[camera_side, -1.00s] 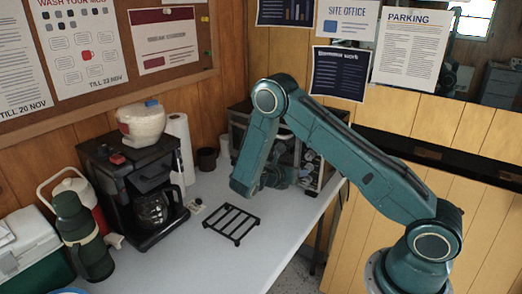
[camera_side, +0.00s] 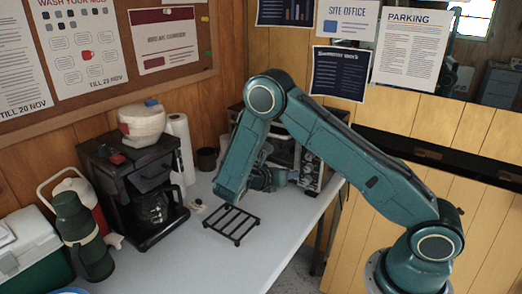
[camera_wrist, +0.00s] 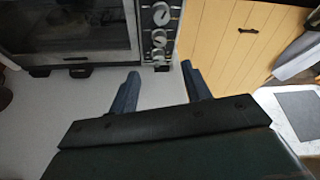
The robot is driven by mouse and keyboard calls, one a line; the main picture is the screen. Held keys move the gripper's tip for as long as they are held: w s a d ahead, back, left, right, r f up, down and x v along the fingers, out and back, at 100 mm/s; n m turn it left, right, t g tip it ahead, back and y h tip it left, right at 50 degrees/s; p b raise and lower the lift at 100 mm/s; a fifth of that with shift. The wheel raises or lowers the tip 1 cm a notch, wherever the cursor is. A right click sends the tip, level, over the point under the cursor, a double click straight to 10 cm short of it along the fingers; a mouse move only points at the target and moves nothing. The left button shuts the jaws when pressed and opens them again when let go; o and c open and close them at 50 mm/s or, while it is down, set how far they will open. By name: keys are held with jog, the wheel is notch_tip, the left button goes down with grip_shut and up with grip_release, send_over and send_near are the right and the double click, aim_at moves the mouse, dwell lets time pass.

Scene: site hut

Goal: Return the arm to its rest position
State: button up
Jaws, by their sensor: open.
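My gripper (camera_wrist: 160,84) is open in the wrist view, with two blue-grey fingers spread apart and nothing between them. They show over the pale worktop (camera_wrist: 98,98), in front of an oven (camera_wrist: 72,32) with a column of knobs. In the side view, my teal arm reaches from its base at the lower right up to a bent elbow and down over the worktop (camera_side: 215,262). My wrist shows partly behind the forearm, in front of the oven (camera_side: 311,165). The fingers are not clear there.
A black rack (camera_side: 231,224) lies on the worktop below my forearm. A coffee maker (camera_side: 133,185), a green flask (camera_side: 82,237), a red jug (camera_side: 84,193) and a cool box (camera_side: 28,245) stand at left. A paper roll (camera_side: 181,147) and brown cup (camera_side: 207,159) stand behind.

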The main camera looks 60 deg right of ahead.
jog(key=s+a+r+m+t+y, duration=0.2)
jog(key=s+a+r+m+y, duration=0.15)
jog(key=r+m, duration=0.3)
jog(key=s+a+r+m+t+y, duration=0.1)
jog(key=s+a+r+m+y, duration=0.25)
jog(key=r+m, duration=0.35)
jog(key=s+a+r+m+t+y, duration=0.2)
jog(key=s+a+r+m+y, duration=0.1)
jog(key=s, duration=0.4)
jog(key=s+a+r+m+t+y, duration=0.2)
jog(key=s+a+r+m+y, duration=0.1)
jog(key=s+a+r, duration=0.2)
jog(key=shift+s+a+r+y, duration=0.2)
jog(key=shift+s+a+y, duration=0.1)
jog(key=shift+s+a, duration=1.1)
jog(key=shift+d+m, duration=0.1)
jog(key=shift+m, duration=0.15)
